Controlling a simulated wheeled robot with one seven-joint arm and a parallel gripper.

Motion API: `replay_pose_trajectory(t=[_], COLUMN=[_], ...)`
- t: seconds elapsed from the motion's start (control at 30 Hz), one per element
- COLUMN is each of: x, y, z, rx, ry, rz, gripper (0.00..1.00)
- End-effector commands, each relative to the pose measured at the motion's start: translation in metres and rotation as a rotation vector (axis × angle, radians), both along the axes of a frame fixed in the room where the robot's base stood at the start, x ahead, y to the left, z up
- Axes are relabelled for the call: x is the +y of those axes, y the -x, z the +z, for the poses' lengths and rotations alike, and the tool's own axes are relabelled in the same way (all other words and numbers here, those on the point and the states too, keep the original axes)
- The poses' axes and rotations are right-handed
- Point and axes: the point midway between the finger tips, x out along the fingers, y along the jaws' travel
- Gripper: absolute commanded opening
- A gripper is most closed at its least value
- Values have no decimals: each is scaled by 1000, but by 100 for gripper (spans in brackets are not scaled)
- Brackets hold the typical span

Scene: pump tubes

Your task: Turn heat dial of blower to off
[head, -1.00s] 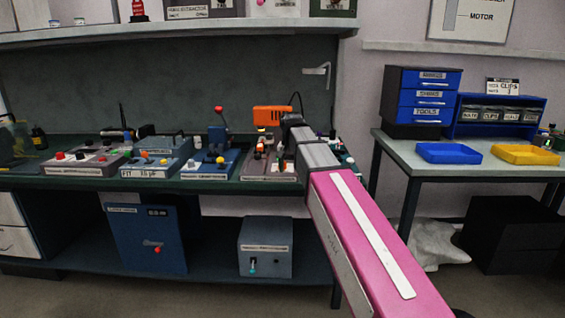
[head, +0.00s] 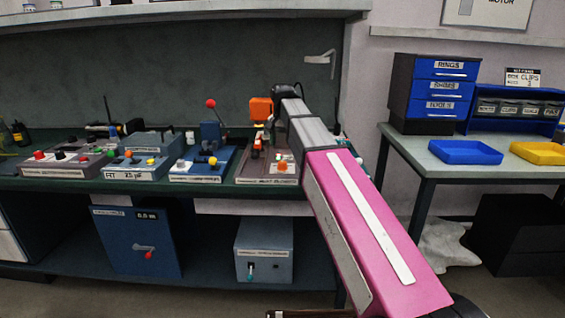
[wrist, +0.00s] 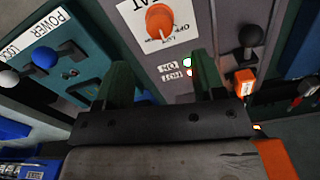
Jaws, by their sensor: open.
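The blower's grey panel (head: 262,181) stands on the bench, partly behind my arm. Its orange heat dial (head: 282,165) shows on the front part of the panel. In the wrist view the heat dial (wrist: 159,20) is near the top, on a white label with upside-down lettering that seems to read low and off. I cannot tell its exact setting. My gripper (wrist: 163,72) is open, with its two dark green fingers apart and nothing between them. In the picture the dial lies just beyond the fingertips, between their lines. I see no contact.
A blue-green power panel (wrist: 55,65) with a blue knob is left in the wrist view. A dark lever (wrist: 250,38) and small orange block (wrist: 244,83) are close on the right. Other control boxes (head: 200,175) line the bench leftward. A side table (head: 445,170) stands right.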

Motion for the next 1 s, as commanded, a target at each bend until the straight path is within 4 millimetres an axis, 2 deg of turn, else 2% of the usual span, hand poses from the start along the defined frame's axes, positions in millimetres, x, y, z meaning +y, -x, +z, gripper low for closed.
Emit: replay_pose_trajectory(t=[0.3,0.5,0.7,0.97,1.0], x=[0,0,0,0,0], y=[1,1,0,0,0], z=[-53,-77,-87,-88,-88], rx=[1,1,-1,-1,-1], ry=[1,0,0,0,0], rz=[0,0,0,0,0], gripper=[63,63,63,63,60])
